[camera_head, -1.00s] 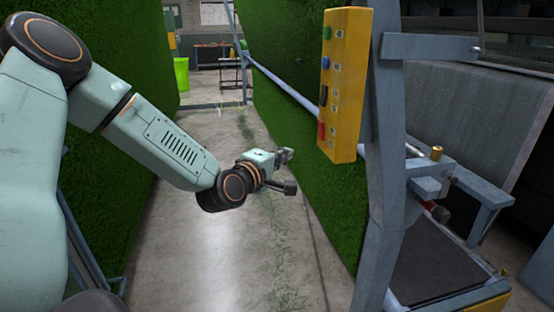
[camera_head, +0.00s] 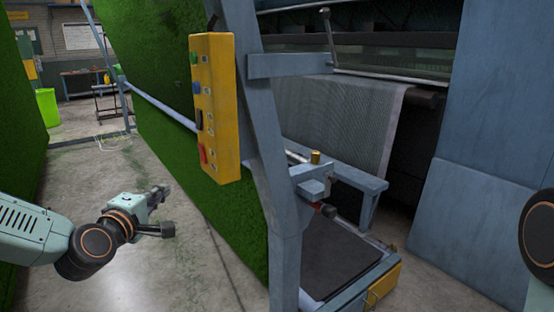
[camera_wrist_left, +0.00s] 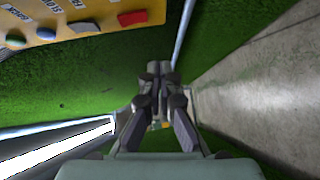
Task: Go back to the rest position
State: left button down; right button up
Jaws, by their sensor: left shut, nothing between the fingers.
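My left gripper (camera_head: 165,210) is low on the left in the head view, over the concrete floor and in front of the green turf wall (camera_head: 165,150). It is apart from the yellow control box (camera_head: 228,120). In the left wrist view the gripper (camera_wrist_left: 160,72) has its fingers together with nothing between them. Part of my right arm shows at the right edge of the head view; its gripper is out of the picture.
The control box hangs on a blue-grey post (camera_head: 275,170), with colored buttons facing left. A machine with a grey mesh sheet (camera_head: 345,115) stands behind. A green bin (camera_head: 47,107) and a table (camera_head: 85,85) are far left. The aisle floor (camera_head: 110,165) is clear.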

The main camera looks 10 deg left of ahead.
pick_arm(q)
jog(key=s+d+f+m+g+h+b, duration=0.1)
jog(key=s+d+f+m+g, duration=0.25)
jog(key=f, duration=0.45)
jog(key=s+d+f+m+g+h+b, duration=0.1)
jog(key=s+d+f+m+g+b, duration=0.15)
jog(key=s+d+f+m, duration=0.4)
jog(key=s+d+f+m+g+h+b, duration=0.1)
jog(key=s+d+f+m+g, duration=0.15)
jog(key=f, duration=0.75)
jog(key=s+d+f+m+g+b, duration=0.1)
jog(key=s+f+g+b, duration=0.1)
jog(key=s+f, duration=0.4)
jog(key=s+d+f+m+g+y+b, duration=0.1)
jog(key=s+f+m+g, duration=0.1)
jog(key=s+f, duration=0.5)
jog(key=s+d+f+m+g+b, duration=0.2)
jog(key=s+f+g, duration=0.2)
jog(key=s, duration=0.8)
notch_tip(320, 180, down, 2)
jog(key=shift+f+y+b, duration=0.25)
jog(key=shift+y+b, duration=0.05)
jog(key=shift+b, duration=0.05)
jog(key=shift+g, duration=0.25)
jog(key=shift+w+d, duration=0.1)
jog(key=shift+w, duration=0.05)
